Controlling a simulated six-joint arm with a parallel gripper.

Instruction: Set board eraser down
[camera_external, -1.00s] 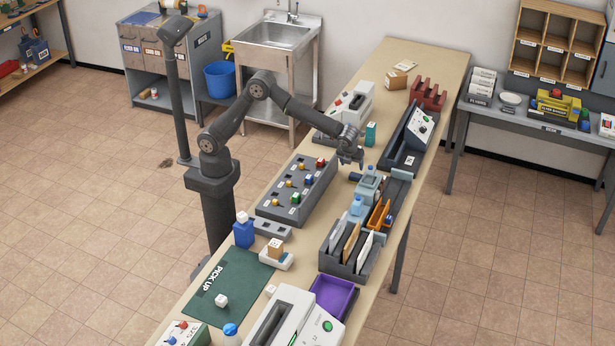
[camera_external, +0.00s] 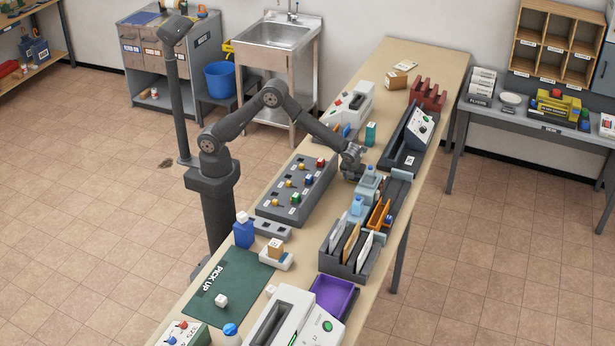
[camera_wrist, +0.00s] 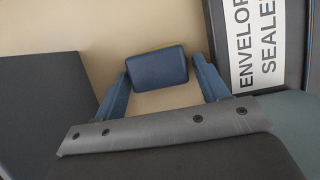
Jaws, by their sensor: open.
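The board eraser (camera_wrist: 158,68) is a dark blue block with a thin yellowish edge. In the wrist view it lies on the tan tabletop between the fingertips of my gripper (camera_wrist: 160,80). The jaws are open, with one blue finger on each side, very close to the eraser; I cannot tell whether either touches it. In the external view my gripper (camera_external: 352,173) is low over the table, between the grey knob panel and the pale blue device. It hides the eraser there.
The grey panel with coloured knobs (camera_external: 297,190) is left of my gripper. The pale blue device (camera_external: 368,183) is close on its right. A dark unit labelled "ENVELOPE SEALER" (camera_wrist: 258,45) borders the wrist view's right. A teal block (camera_external: 370,134) stands behind.

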